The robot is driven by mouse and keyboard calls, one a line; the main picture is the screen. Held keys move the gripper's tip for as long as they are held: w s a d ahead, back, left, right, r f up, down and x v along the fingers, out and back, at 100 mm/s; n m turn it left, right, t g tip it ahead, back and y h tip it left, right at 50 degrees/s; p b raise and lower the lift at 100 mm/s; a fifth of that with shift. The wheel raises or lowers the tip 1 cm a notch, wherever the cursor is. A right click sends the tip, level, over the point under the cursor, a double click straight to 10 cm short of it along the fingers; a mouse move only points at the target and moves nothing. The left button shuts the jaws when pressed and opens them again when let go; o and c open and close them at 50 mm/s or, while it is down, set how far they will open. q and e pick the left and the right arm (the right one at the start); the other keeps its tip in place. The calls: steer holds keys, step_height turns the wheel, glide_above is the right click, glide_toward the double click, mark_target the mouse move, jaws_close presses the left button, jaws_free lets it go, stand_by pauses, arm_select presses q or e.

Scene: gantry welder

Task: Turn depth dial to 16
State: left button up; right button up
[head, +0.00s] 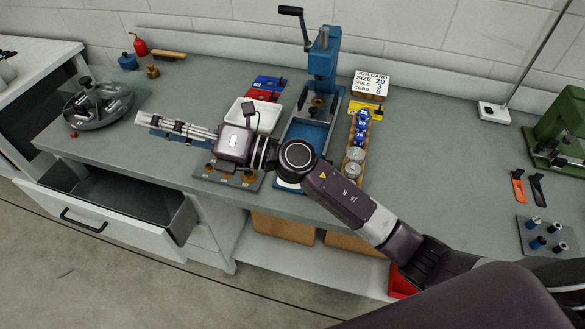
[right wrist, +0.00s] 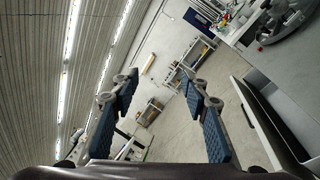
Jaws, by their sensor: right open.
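I cannot make out a marked depth dial or its reading. A blue press (head: 322,62) with a crank handle stands on the bench at the back middle. A grey plate with brass-coloured knobs (head: 249,177) lies at the bench's front, partly hidden by my right arm. My right gripper (head: 145,122) is open and points left over the bench, left of the press and apart from it. In the right wrist view, its two dark finger pads (right wrist: 165,88) are spread with nothing between them. My left gripper is not in view.
A job card (head: 370,82) stands right of the press, behind a wooden rack (head: 354,168) with blue and metal pieces. A white tray (head: 236,112) is behind my gripper. A round grey tray (head: 98,108) stands at left, above an open drawer (head: 120,205).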

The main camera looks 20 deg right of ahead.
step_height(320, 180, down, 15)
steer(key=d+n+g+h, duration=0.2)
steer(key=n+g+h, duration=0.55)
steer(key=n, duration=0.25)
steer(key=w+d+f+h, duration=0.1)
steer(key=d+h, duration=0.2)
steer(key=d, duration=0.5)
steer(key=w+d+f+g+h, duration=0.1)
steer(key=d+h, duration=0.3)
steer(key=d, duration=0.4)
steer(key=w+d+f+h, duration=0.2)
steer(key=d+h, duration=0.2)
steer(key=d, duration=0.4)
steer(key=shift+d+g, duration=0.1)
steer(key=shift+g, duration=0.15)
steer(key=shift+d, duration=0.35)
step_height(320, 180, down, 7)
steer(key=shift+s+r+p, duration=0.1)
steer(key=shift+p, duration=1.1)
steer(key=shift+f, duration=0.45)
steer(key=shift+c, duration=0.7)
jaws_close()
